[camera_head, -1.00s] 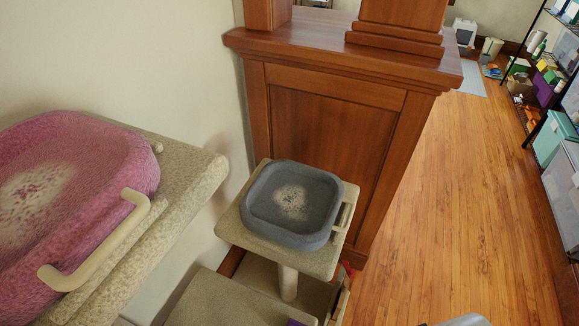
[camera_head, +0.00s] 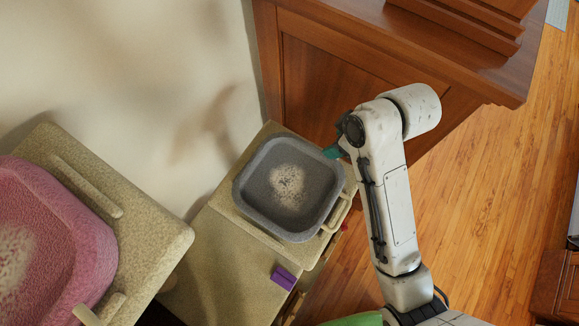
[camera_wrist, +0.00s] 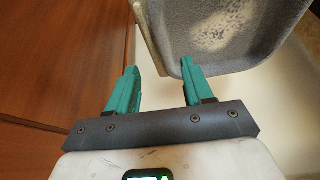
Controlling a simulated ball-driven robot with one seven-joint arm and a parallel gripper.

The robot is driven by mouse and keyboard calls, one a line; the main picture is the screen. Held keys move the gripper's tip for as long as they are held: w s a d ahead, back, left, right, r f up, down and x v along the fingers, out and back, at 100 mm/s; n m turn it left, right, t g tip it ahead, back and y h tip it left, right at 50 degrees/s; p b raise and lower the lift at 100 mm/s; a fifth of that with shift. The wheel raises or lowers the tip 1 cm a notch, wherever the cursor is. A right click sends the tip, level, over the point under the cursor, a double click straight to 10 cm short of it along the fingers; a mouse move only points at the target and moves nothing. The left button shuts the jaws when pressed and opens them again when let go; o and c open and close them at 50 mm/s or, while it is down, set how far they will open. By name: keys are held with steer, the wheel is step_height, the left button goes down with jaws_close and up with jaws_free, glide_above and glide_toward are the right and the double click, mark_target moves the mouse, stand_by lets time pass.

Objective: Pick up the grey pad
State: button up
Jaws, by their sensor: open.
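The grey pad (camera_head: 289,187) is a rounded square tray-like cushion with a raised rim and a pale speckled patch in its middle. It lies on a beige carpeted platform (camera_head: 235,214) of a cat tree. In the wrist view the grey pad (camera_wrist: 232,35) fills the upper right. My gripper (camera_head: 333,152) is at the pad's upper right edge in the head view, partly hidden by my arm. In the wrist view my gripper (camera_wrist: 160,80) shows two teal fingers, open and empty. The right finger is near the pad's rim; I cannot tell whether it touches.
A pink pad (camera_head: 50,225) lies on a higher beige platform (camera_head: 135,205) at the left. A wooden cabinet (camera_head: 318,85) stands close behind the grey pad. A beige rail (camera_head: 337,214) edges its platform. A purple object (camera_head: 284,278) lies lower down. Wooden floor (camera_head: 470,190) is clear at right.

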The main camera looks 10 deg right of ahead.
steer(key=shift+w+a+r+n, duration=0.1)
steer(key=shift+w+a+n, duration=0.2)
steer(key=shift+w, duration=0.1)
glide_above(314, 149)
steer(key=s+d, duration=0.1)
steer(key=d, duration=0.1)
step_height(314, 149, down, 5)
steer(key=shift+s+a+r, duration=0.1)
steer(key=shift+r, duration=0.05)
steer(key=shift+p+x, duration=0.55)
steer(key=shift+x, duration=2.15)
steer(key=shift+s+a, duration=0.15)
jaws_close()
